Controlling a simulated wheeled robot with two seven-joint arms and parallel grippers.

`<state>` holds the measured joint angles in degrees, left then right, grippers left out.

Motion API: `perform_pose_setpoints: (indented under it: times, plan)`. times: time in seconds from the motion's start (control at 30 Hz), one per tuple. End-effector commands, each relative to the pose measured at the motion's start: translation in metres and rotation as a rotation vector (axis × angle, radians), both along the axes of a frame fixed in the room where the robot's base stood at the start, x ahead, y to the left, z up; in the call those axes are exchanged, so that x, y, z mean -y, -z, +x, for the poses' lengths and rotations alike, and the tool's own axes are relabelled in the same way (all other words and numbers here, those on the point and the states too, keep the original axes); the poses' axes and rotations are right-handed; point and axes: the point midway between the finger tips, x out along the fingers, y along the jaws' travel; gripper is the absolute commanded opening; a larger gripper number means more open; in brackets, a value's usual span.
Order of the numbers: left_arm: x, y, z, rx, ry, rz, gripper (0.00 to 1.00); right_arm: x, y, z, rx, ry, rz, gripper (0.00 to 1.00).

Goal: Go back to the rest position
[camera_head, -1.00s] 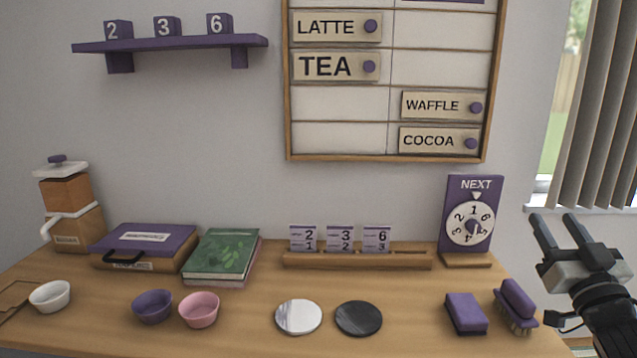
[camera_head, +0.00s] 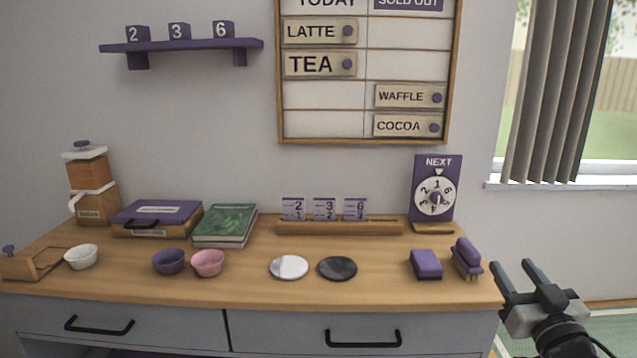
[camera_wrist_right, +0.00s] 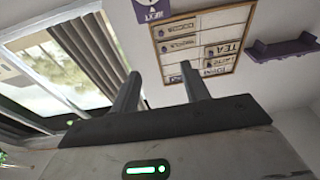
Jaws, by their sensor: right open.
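My right gripper (camera_head: 518,279) is open and empty in the head view, beyond the right end of the wooden counter (camera_head: 220,287). Its two dark fingers point up and to the left. In the right wrist view the fingers (camera_wrist_right: 160,90) stand apart with nothing between them. The menu board (camera_wrist_right: 200,45) shows beyond them, tilted in the picture. My left gripper is in neither view.
Nearest my right gripper stand a purple brush (camera_head: 466,258), a purple block (camera_head: 426,264) and the NEXT dial (camera_head: 434,188). Two discs and several bowls lie further left. Drawers with handles (camera_head: 362,339) face the front. A window (camera_head: 575,130) is at right.

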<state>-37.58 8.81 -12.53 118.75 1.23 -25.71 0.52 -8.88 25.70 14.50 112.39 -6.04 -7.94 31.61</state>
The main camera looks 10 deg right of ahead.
Motion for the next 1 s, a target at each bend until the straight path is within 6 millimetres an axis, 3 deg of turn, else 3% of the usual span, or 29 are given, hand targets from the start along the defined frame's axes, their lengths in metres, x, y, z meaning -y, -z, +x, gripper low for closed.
perform_pose_setpoints:
  times: [0.27,0.4,0.53,0.6,0.73,0.83,1.0]
  plan:
    - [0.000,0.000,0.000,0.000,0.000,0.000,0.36,-0.065,0.102,-0.029,-0.256,-0.069,0.006,0.46]
    - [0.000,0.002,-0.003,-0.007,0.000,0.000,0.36,-0.125,0.174,-0.071,-0.460,-0.146,0.009,0.46]
    - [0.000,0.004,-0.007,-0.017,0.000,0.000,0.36,-0.183,0.225,-0.121,-0.633,-0.235,0.014,0.46]
    - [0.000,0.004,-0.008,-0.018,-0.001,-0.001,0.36,-0.209,0.242,-0.145,-0.703,-0.279,0.017,0.46]
    - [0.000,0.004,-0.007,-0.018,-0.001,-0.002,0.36,-0.243,0.259,-0.178,-0.789,-0.342,0.022,0.46]
    - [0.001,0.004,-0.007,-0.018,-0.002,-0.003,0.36,-0.255,0.265,-0.190,-0.820,-0.367,0.022,0.46]
    - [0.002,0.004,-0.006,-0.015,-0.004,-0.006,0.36,-0.258,0.266,-0.193,-0.828,-0.373,0.022,0.46]
